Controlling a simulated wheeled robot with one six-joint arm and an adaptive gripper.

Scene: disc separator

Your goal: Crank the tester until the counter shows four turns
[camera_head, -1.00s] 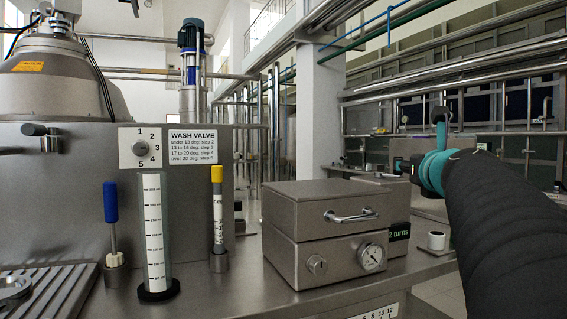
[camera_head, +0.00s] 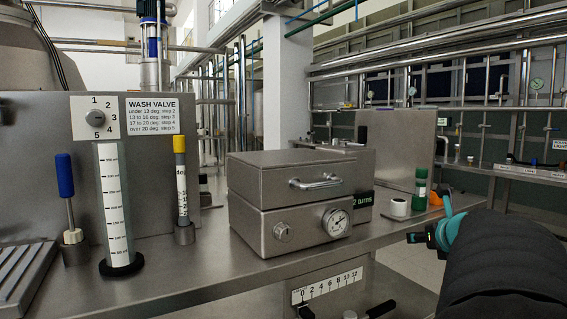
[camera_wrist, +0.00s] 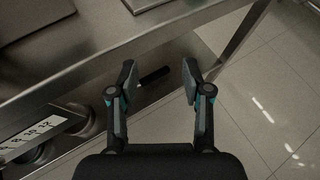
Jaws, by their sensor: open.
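The tester seems to be the grey steel box with a lit counter (camera_head: 362,201) at its right side; the counter's first character is partly cut off, and it appears to read "2 turns". No crank shows clearly on it. In front stands a lidded steel unit (camera_head: 262,190) with a bar handle, a knob and a dial gauge. My gripper (camera_head: 418,238) is right of the counter, by the bench's front edge, partly hidden by my arm. In the wrist view my gripper (camera_wrist: 160,80) is open and empty, and a black lever handle (camera_wrist: 154,77) shows beyond the fingers.
A white roll (camera_head: 398,208) and a green bottle (camera_head: 420,188) stand on the bench near my gripper. Below the bench edge are a numbered scale (camera_head: 327,287) and black lever handles (camera_head: 381,308). A measuring cylinder (camera_head: 114,205) stands at left. Open floor lies right of the bench.

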